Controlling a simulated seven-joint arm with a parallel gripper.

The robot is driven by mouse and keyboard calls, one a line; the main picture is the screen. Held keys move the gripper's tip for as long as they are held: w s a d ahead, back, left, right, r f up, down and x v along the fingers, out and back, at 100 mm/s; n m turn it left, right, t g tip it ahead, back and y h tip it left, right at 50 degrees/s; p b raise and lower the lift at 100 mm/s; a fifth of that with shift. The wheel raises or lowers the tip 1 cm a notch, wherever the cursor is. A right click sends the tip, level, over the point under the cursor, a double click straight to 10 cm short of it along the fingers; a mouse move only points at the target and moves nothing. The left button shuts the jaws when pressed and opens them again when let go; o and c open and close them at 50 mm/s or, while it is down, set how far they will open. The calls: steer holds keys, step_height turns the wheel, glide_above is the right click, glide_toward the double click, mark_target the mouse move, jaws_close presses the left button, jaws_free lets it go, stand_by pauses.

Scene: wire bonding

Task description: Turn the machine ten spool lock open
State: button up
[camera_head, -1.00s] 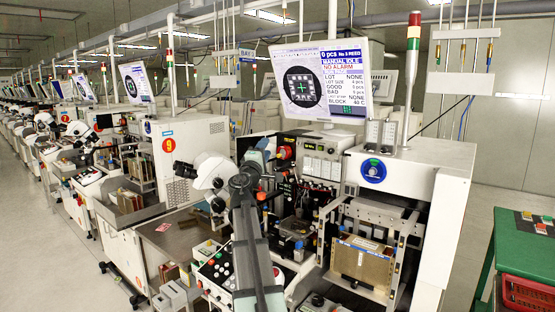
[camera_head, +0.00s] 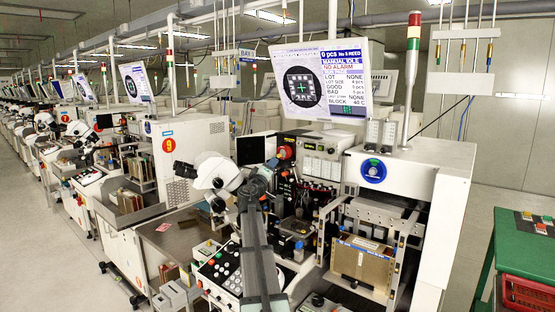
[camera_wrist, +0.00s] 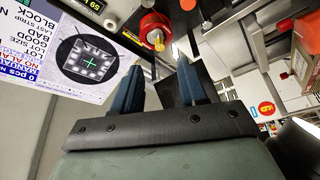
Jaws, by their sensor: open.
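The spool lock appears as a red round knob with a brass-coloured centre (camera_wrist: 154,34) in the wrist view, at the upper middle. In the head view the red knob (camera_head: 286,152) is on the near machine's front, left below its monitor. My gripper (camera_wrist: 160,62) is open, with its two blue-grey fingers apart and nothing between them. The knob lies just beyond the fingertips in the wrist view, and I see no contact. In the head view my gripper (camera_head: 271,164) is close to the knob, at its lower left. The exact gap is hard to judge.
The monitor (camera_head: 319,80) stands above the knob; its screen (camera_wrist: 88,58) fills the left of the wrist view. A microscope (camera_head: 207,172) stands to the left of my arm. The neighbouring machine (camera_head: 193,150) bears a red 9 label. A green table (camera_head: 520,245) is at far right.

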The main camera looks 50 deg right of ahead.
mark_target(278, 156)
steer(key=x, duration=0.8)
steer(key=shift+w+d+r, duration=0.1)
steer(key=shift+w+d, duration=0.05)
steer(key=shift+d, duration=0.15)
jaws_close()
